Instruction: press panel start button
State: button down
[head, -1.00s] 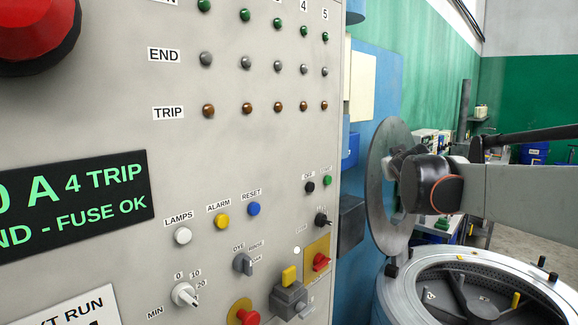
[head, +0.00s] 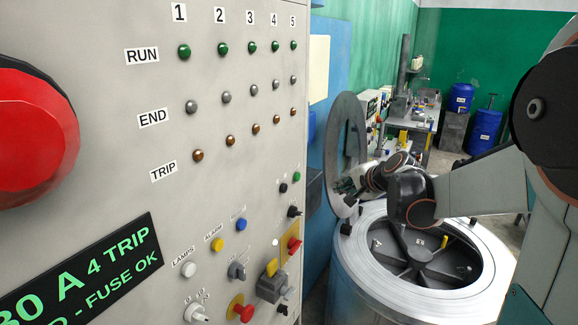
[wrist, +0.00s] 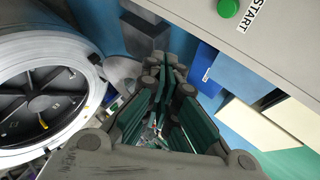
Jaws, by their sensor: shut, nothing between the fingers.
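The panel start button is a small green button. In the head view, the green button (head: 297,176) is at the right edge of the grey panel (head: 120,120), above and beside a black button (head: 283,188). In the wrist view, the green button (wrist: 228,8) sits at the top right with the label START (wrist: 253,16) beside it.
A round drum machine (head: 375,285) stands below my arm, its round lid (head: 346,130) raised behind the gripper. Panel knobs and an emergency button (head: 240,310) lie below the start button. Blue barrels (head: 485,132) and a bench stand at the back.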

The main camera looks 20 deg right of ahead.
aim_at(297, 177)
jog(key=shift+a+r, duration=0.15)
jog(key=shift+a, duration=0.15)
jog(key=w+a, duration=0.5)
jog(key=w, duration=0.1)
jog(key=shift+w+a, duration=0.2)
jog(key=shift+w, duration=0.2)
jog(key=shift+w+a, duration=0.1)
jog(key=shift+w, duration=0.05)
dwell(1.5)
jog(key=shift+w+a, duration=0.15)
jog(key=shift+w, duration=0.05)
jog(key=shift+w+a+b, duration=0.3)
jog(key=shift+w, duration=0.1)
dwell(1.0)
jog(key=shift+s+d, duration=0.1)
jog(key=shift+s, duration=0.05)
jog(key=shift+s+d, duration=0.45)
jog(key=shift+s, duration=0.15)
